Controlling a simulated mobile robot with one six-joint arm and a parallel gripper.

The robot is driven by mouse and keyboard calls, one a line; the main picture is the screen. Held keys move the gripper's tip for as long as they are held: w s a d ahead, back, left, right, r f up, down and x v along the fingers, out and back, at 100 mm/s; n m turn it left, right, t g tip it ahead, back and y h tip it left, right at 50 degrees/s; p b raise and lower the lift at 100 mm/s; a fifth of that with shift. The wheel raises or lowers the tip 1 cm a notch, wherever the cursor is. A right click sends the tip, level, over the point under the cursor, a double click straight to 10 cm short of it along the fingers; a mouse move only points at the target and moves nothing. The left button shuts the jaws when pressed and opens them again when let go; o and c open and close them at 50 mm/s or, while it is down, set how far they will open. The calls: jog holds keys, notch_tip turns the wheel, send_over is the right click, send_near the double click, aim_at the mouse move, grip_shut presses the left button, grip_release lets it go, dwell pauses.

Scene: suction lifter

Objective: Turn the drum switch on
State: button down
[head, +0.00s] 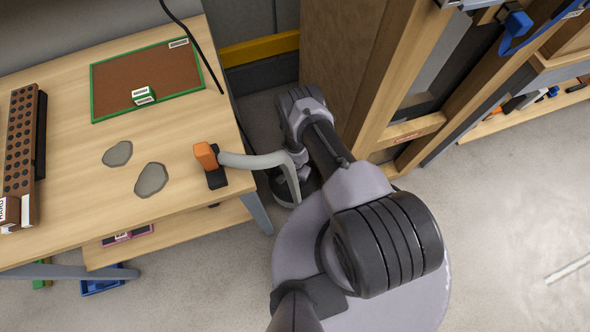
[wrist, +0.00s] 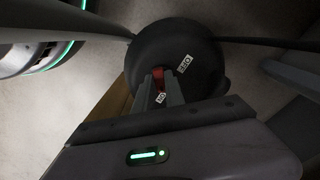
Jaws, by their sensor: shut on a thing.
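The drum switch (wrist: 195,45) is a dark round body in the wrist view, with small white labels on its face. One label looks like OFF, and a second sits beside my fingers. A red handle (wrist: 158,76) shows at its middle. My gripper (wrist: 160,88) is shut on the red handle, with its two grey fingers on either side. Much of the handle is hidden between the fingers. In the head view my arm reaches down beside the table, and I cannot make out the switch or the fingertips clearly there.
A wooden table (head: 70,80) stands at the left, bearing a green-edged brown board (head: 140,75), two grey flat pieces and a perforated brown block (head: 20,150). An orange-ended grey tube (head: 255,160) overhangs its right edge. A wooden frame (head: 400,80) stands close behind.

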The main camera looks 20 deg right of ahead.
jog(key=c, duration=1.4)
grip_release()
notch_tip(320, 180, up, 18)
jog(key=p, duration=1.7)
jog(key=shift+f, duration=0.25)
jog(key=shift+f, duration=0.1)
